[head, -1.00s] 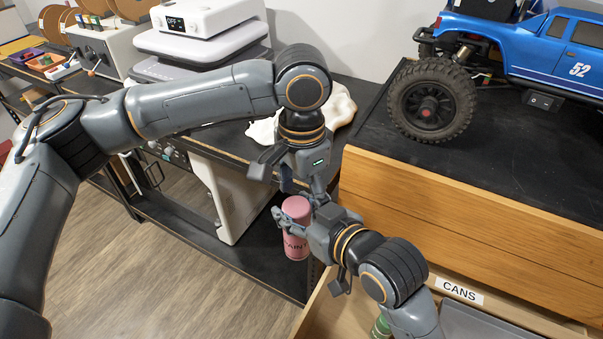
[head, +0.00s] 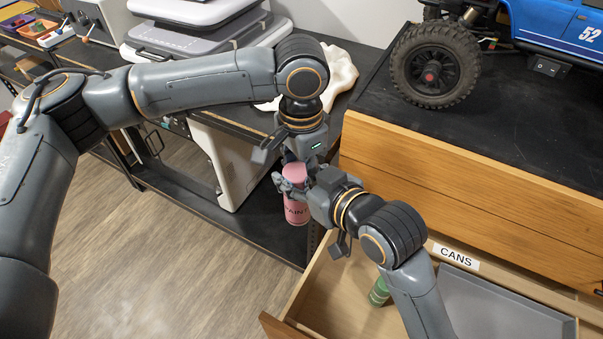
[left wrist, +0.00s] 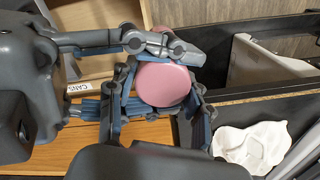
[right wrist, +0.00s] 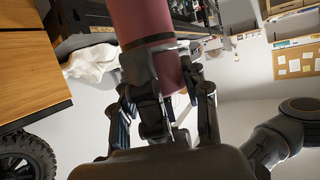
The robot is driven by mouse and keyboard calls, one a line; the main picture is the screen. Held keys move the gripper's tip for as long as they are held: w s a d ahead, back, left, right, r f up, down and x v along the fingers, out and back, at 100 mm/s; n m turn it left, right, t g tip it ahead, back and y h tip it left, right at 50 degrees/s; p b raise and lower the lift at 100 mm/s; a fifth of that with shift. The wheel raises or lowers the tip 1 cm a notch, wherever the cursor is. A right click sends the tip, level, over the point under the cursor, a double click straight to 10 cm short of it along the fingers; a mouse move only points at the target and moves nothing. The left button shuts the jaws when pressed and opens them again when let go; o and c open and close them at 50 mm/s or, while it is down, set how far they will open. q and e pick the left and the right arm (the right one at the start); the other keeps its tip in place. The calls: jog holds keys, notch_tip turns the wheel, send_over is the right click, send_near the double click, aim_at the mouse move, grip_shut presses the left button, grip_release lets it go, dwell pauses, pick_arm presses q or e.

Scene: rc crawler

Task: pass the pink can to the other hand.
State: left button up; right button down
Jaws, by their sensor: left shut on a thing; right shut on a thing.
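The pink can (head: 297,208) is held upright in the air in front of the dark shelf, between my two grippers. Its round pink top shows in the left wrist view (left wrist: 163,84), and its side fills the top of the right wrist view (right wrist: 142,22). My left gripper (head: 297,168) comes down from above and is shut on the upper part of the can. My right gripper (head: 292,190) reaches in from the right and is shut around the can's side. The fingers of both grippers hide parts of the can.
An open wooden drawer labelled CANS (head: 457,257) lies below my right arm, with a green can (head: 379,291) and a grey tray (head: 505,305) in it. A blue toy truck (head: 545,28) stands on the black top. A white cloth-like thing (head: 340,70) lies behind my left gripper.

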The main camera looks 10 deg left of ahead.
jog(key=c, duration=0.6)
grip_release()
jog(key=shift+r, duration=0.1)
